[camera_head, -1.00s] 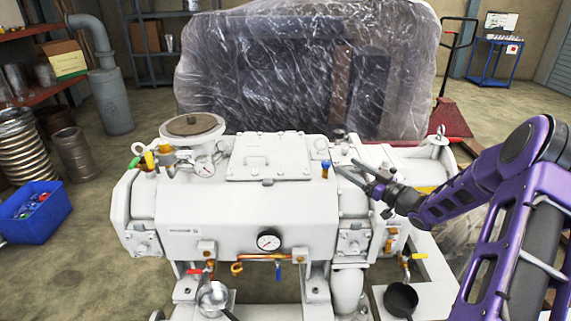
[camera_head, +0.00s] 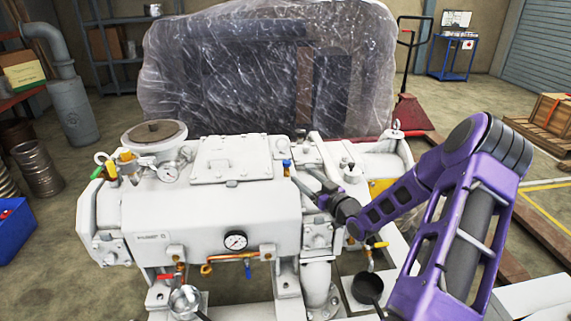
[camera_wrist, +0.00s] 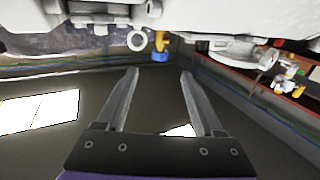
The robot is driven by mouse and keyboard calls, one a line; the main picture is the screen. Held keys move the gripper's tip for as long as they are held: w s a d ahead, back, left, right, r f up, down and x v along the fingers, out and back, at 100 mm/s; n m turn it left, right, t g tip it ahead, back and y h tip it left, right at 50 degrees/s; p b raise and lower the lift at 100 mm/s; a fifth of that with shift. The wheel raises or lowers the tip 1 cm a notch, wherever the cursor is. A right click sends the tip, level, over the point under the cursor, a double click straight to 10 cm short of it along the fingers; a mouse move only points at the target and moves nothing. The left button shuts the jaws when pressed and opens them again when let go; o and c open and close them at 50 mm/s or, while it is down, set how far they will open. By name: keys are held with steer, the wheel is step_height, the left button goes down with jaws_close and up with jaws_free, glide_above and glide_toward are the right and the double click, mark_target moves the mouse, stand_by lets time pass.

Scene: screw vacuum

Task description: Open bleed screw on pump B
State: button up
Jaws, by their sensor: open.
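A large white pump (camera_head: 225,205) stands in front of me. On its top right edge is a small blue-capped fitting with a yellow-orange part (camera_head: 287,167), which looks like a bleed screw. It also shows in the wrist view (camera_wrist: 160,48), beyond my fingertips and between them. No label tells which pump is B. My gripper (camera_head: 302,176) is open and empty, just right of and slightly below this fitting in the head view. In the wrist view its two fingers (camera_wrist: 160,73) are spread, with nothing between them and no visible contact with the fitting.
The pump top carries a round flange (camera_head: 153,133), a small gauge (camera_head: 168,172) and green and yellow fittings at left. A front gauge (camera_head: 235,240) and colored valves sit lower. Black (camera_head: 367,288) and metal ladles are near the base. A plastic-wrapped load (camera_head: 265,70) stands behind.

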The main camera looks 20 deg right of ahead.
mark_target(289, 165)
steer(key=w, duration=0.3)
steer(key=w+a, duration=0.1)
steer(key=w, duration=0.3)
steer(key=w+a, duration=0.1)
steer(key=w, duration=0.2)
steer(key=shift+w, duration=0.25)
jaws_close()
